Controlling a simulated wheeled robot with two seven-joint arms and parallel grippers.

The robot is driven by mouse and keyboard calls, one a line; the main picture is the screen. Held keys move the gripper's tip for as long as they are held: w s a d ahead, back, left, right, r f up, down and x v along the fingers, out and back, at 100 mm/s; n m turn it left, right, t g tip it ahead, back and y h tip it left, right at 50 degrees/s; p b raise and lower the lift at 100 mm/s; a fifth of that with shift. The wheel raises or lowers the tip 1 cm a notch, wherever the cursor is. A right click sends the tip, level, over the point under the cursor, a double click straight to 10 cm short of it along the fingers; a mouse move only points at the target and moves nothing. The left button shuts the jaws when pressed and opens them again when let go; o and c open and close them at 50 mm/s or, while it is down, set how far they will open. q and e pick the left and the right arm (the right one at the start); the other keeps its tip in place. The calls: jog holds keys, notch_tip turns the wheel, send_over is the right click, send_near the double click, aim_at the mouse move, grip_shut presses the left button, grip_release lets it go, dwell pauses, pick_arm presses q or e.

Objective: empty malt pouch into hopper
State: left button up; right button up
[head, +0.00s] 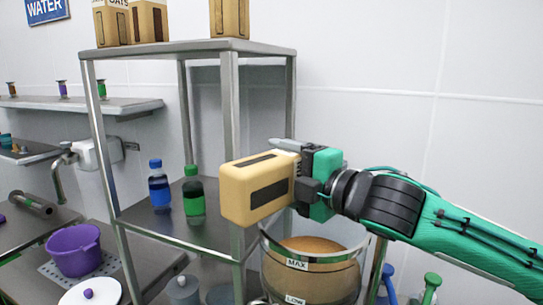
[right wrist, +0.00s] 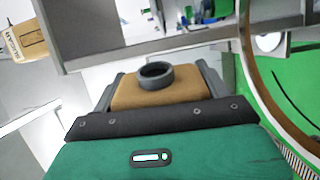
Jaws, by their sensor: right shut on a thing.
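My right gripper (head: 300,170) is shut on the tan malt pouch (head: 245,200), a box-like pack with a dark label. It holds the pouch above and a little left of the hopper (head: 308,285), a clear round vessel marked MAX and LOW with brown contents. In the right wrist view the pouch (right wrist: 130,95) sits between the fingers (right wrist: 157,88), with a dark round spout ring on its visible face. No flow from the pouch shows. My left gripper is out of view.
A metal shelf rack (head: 150,50) stands close by the pouch, its front post right behind it. It bears blue (head: 159,190) and green-capped (head: 194,198) bottles, with tan packs (head: 148,20) on top. A purple pot (head: 75,252) stands at left. The wall above my right arm is clear.

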aim_at(283, 153)
notch_tip(283, 153, up, 3)
jog(key=n+p, duration=0.4)
jog(key=n, duration=0.1)
jog(key=shift+r+n+p, duration=0.15)
jog(key=shift+n+p, duration=0.3)
jog(key=shift+n, duration=0.95)
jog(key=n, duration=0.2)
jog(key=r+n, duration=0.1)
jog(key=n, duration=0.4)
jog(key=r+n, duration=0.1)
jog(key=n, duration=0.2)
jog(key=shift+r+n, duration=0.1)
jog(key=shift+n, duration=0.2)
